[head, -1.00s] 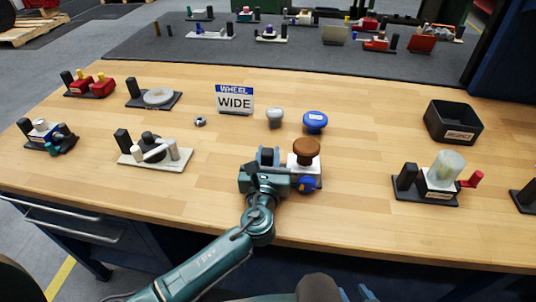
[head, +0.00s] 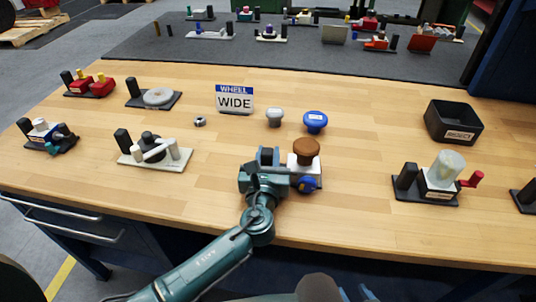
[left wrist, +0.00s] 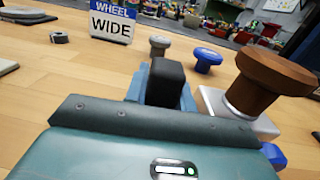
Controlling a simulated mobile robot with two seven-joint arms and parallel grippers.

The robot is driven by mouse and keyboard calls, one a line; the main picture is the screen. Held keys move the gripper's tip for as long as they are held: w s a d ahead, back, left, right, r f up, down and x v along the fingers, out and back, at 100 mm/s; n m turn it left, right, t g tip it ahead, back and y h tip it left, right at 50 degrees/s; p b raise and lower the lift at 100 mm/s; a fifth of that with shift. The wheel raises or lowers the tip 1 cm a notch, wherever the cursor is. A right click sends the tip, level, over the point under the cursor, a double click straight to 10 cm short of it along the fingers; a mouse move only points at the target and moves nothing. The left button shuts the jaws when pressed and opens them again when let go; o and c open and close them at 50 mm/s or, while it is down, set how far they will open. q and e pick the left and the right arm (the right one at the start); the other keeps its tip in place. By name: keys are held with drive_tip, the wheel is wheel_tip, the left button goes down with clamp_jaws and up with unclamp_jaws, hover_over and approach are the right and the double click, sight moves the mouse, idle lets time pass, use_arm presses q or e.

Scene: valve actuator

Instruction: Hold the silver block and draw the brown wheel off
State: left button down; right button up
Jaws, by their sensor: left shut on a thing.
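The brown wheel (head: 306,147) sits on top of the silver-white block (head: 301,167), which has a blue knob (head: 307,184) low on its front. In the left wrist view, the brown wheel (left wrist: 270,80) and the pale block (left wrist: 217,100) stand at the right. A black post (left wrist: 168,78) stands left of the block. My left gripper (head: 267,160) is at this post, with blue-grey finger parts on both sides of it, and looks shut on it. The fingertips are mostly hidden. My right gripper is not in view.
A sign reading WHEEL WIDE (head: 234,99), a grey knob (head: 275,117) and a blue knob (head: 315,121) stand behind. A black bin (head: 453,122) is at the right, near another valve unit (head: 440,178). Several other fixtures stand at the left. Bare wood lies between block and bin.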

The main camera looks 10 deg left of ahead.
use_arm(q)
drive_tip(key=shift+r, duration=0.25)
idle(0.9)
drive_tip(key=c, duration=1.1)
unclamp_jaws()
drive_tip(key=shift+f, duration=0.1)
drive_tip(key=s, duration=1.2)
drive_tip(key=shift+d, duration=0.4)
